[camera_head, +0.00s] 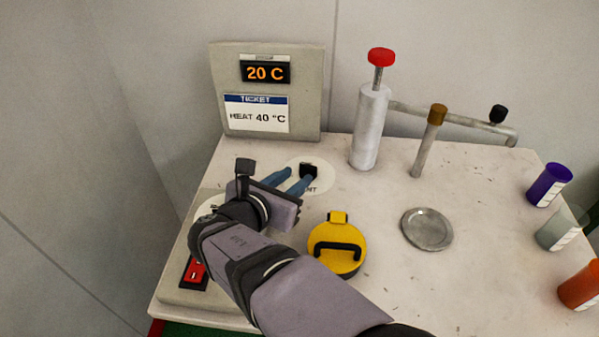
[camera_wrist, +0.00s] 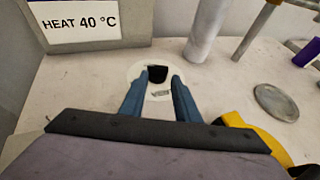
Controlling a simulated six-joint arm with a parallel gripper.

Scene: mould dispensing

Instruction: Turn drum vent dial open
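The vent dial is a small black knob (camera_head: 309,169) on a round off-white plate (camera_head: 322,178) with partly covered lettering. In the wrist view the knob (camera_wrist: 157,74) stands at the far end of the gap between my two blue fingers. My gripper (camera_head: 298,176) is open, with its fingers apart. In the wrist view my gripper (camera_wrist: 159,79) has one fingertip at each side of the knob. I cannot tell whether either finger touches it. In the head view my fingers partly hide the plate.
A panel (camera_head: 265,90) at the back reads 20 C and HEAT 40 °C. A yellow lid with a black handle (camera_head: 337,245) is near my wrist. A grey cylinder with a red knob (camera_head: 369,125), a metal disc (camera_head: 427,229) and coloured cups (camera_head: 549,185) stand right.

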